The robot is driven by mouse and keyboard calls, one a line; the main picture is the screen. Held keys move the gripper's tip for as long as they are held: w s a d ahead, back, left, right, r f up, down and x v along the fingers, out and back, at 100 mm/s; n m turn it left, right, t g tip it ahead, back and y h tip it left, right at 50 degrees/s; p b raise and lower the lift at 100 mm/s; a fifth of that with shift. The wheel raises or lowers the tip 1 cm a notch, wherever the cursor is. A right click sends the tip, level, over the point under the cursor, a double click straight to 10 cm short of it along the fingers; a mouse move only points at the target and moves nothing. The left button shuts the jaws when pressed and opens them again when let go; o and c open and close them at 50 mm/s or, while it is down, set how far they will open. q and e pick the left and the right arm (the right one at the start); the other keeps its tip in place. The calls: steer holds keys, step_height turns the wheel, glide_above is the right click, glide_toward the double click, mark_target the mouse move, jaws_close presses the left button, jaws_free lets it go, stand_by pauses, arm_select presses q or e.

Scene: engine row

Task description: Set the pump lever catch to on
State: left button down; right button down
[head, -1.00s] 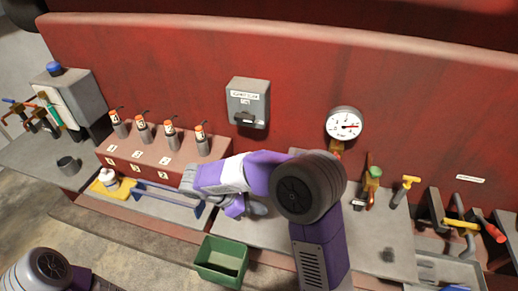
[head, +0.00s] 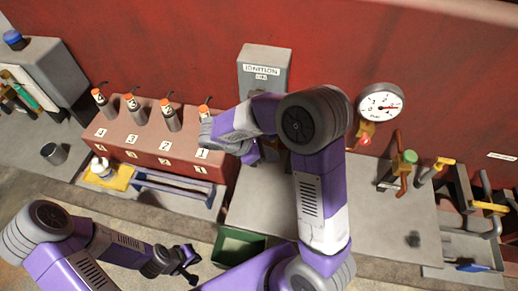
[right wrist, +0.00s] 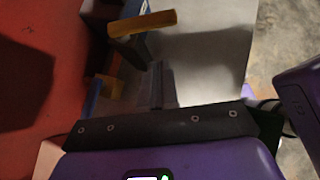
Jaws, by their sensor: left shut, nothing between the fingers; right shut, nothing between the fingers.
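No part in view reads as the pump lever catch by a label I can make out. In the head view a yellow-handled lever (head: 440,163) stands at the right of the grey bench, and another yellow handle (head: 488,207) lies further right. My right gripper (right wrist: 157,85) is shut and empty; in the right wrist view a yellow-orange handle (right wrist: 143,22) on a dark mount is ahead of it, apart from the fingers. In the head view my right arm largely hides that gripper. My left gripper (head: 188,268) is shut and empty, low in front of the bench.
A pressure gauge (head: 380,103) and a green-capped valve (head: 405,158) are right of my right arm. The ignition box (head: 264,68) is behind it. A red block (head: 150,150) with several orange-topped cylinders is left. A green bin (head: 238,245) is at the front edge.

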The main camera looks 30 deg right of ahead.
steer(key=shift+s+d+f, duration=0.2)
steer(key=shift+s+d, duration=0.1)
steer(key=shift+d, duration=0.55)
steer(key=shift+s+d+f, duration=0.15)
steer(key=shift+s+d, duration=0.1)
steer(key=shift+d, duration=0.6)
steer(key=shift+s+d+f, duration=0.2)
steer(key=shift+s+d, duration=0.1)
steer(key=shift+d, duration=0.55)
